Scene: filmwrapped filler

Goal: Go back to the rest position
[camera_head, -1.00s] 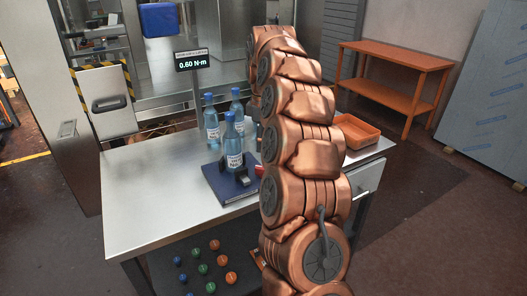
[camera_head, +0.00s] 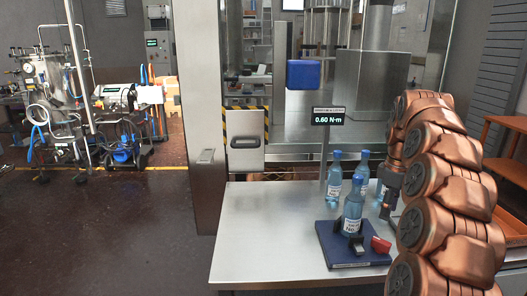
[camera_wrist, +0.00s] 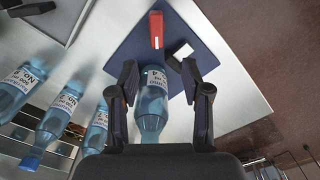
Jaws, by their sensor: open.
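My gripper (camera_head: 388,208) is at the right of the head view, beside the bottles; my arm partly covers that side. In the wrist view my gripper (camera_wrist: 160,78) is open, its two dark fingers spread apart. A blue labelled bottle (camera_head: 352,212) stands upright on a dark blue plate (camera_head: 335,262). In the wrist view this bottle (camera_wrist: 152,108) appears between the fingers, with a gap on each side. Two more bottles, one left (camera_head: 333,182) and one behind (camera_head: 362,172), stand on the steel table; the wrist view shows several in a row.
The steel table (camera_head: 250,235) is bare at its left. A red block (camera_head: 380,245) and a black piece (camera_head: 356,246) are on the plate. A display on a post (camera_head: 328,117) reads 0.60 N·m. A blue box (camera_head: 302,74) hangs behind. An orange shelf (camera_head: 505,180) stands right.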

